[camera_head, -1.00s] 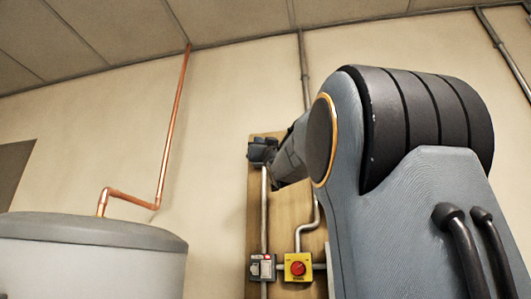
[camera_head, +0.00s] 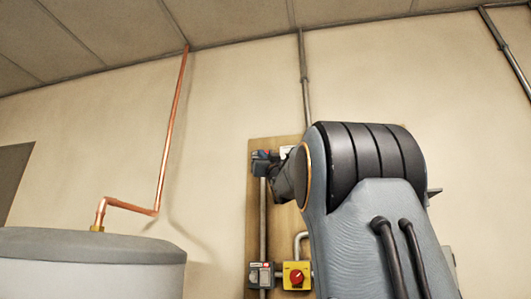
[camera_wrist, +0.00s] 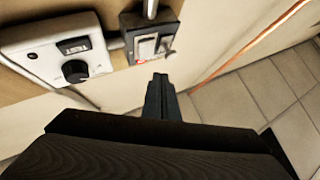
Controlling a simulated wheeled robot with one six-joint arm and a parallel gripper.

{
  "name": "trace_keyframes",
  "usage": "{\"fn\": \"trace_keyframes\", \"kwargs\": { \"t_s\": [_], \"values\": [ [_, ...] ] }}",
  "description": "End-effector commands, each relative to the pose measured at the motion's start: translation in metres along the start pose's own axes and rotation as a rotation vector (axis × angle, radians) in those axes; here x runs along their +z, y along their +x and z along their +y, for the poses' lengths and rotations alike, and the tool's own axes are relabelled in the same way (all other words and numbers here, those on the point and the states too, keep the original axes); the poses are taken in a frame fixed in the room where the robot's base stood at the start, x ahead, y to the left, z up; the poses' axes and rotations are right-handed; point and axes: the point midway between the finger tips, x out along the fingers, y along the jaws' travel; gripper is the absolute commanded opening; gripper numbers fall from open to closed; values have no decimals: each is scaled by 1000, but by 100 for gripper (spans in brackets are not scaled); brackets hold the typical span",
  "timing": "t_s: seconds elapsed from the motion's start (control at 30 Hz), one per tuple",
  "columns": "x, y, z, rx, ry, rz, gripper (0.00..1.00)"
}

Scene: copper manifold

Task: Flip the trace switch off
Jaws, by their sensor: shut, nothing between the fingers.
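A dark switch box (camera_wrist: 150,44) with pale rocker switches and a red mark shows in the wrist view, at the top middle. It seems to be the box at the upper left of the board in the head view (camera_head: 261,163). I cannot read a label that names the trace switch, nor tell its rocker's position. My gripper (camera_wrist: 160,82) is shut and empty, its tips showing just below the dark box in the wrist view. I cannot tell whether they touch it. In the head view my arm hides the gripper.
A white panel with a black knob (camera_wrist: 75,70) sits beside the dark box. Lower on the wooden board (camera_head: 284,220) are a grey switch box (camera_head: 261,275) and a yellow box with a red knob (camera_head: 297,276). A copper pipe (camera_head: 172,120) rises above a grey tank (camera_head: 90,245) at left.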

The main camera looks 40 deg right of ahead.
Motion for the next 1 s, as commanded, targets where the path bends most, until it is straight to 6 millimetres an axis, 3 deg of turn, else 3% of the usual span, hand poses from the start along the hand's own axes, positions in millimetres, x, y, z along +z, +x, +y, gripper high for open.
{"fn": "trace_keyframes", "kwargs": {
  "t_s": [0.27,1.0],
  "values": [
    [9,12,9,0,0,-1,0],
    [10,12,9,0,0,-1,0]
  ]
}}
